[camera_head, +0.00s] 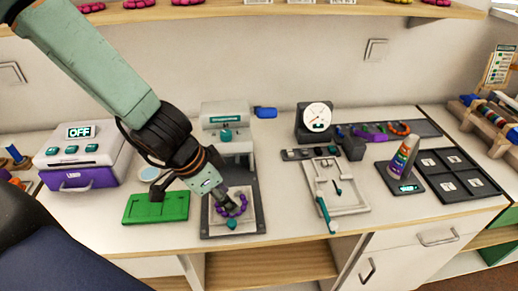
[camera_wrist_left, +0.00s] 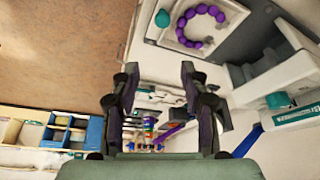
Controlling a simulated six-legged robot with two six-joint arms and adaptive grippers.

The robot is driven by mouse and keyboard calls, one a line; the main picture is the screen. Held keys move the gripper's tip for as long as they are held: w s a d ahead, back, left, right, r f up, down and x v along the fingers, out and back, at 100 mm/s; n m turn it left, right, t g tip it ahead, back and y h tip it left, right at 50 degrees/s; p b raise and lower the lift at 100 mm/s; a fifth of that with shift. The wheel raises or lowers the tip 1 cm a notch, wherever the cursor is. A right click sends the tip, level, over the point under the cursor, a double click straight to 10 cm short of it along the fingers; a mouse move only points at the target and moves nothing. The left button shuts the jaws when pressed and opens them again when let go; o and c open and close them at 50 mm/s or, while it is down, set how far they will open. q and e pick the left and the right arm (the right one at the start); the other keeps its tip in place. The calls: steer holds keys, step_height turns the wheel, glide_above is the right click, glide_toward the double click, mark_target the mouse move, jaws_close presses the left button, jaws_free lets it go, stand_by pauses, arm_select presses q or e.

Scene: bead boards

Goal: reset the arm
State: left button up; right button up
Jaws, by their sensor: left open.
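My left arm comes in from the upper left in the head view. My left gripper (camera_head: 218,192) is low over the counter, beside and partly in front of a ring of purple beads (camera_head: 244,206). In the left wrist view my left gripper (camera_wrist_left: 160,72) is open with nothing between its fingers. The purple bead ring (camera_wrist_left: 185,38) there lies in a pale tray (camera_wrist_left: 168,42), apart from the fingers, with a teal knob (camera_wrist_left: 162,18) beside it. My right gripper is not in view.
A green board (camera_head: 150,208) lies left of the gripper. A white and purple box marked OFF (camera_head: 80,155) stands farther left. A grey press (camera_head: 228,122) stands behind the ring. To the right are a dial gauge (camera_head: 316,117), a pale frame (camera_head: 350,199) and a cone of coloured rings (camera_head: 402,160).

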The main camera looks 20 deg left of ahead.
arm_select(q)
steer(key=s+a+f+n+g+y, duration=0.3)
steer(key=s+f+n+y, duration=0.1)
steer(key=s+f, duration=0.7)
steer(key=s+d+f+n+h, duration=0.1)
steer(key=s+d+f+n, duration=0.2)
steer(key=s+d+f, duration=0.35)
step_height(320, 180, down, 10)
steer(key=s+a+b, duration=0.2)
steer(key=b, duration=0.7)
steer(key=shift+s+n+g, duration=0.25)
steer(key=shift+n+g, duration=0.05)
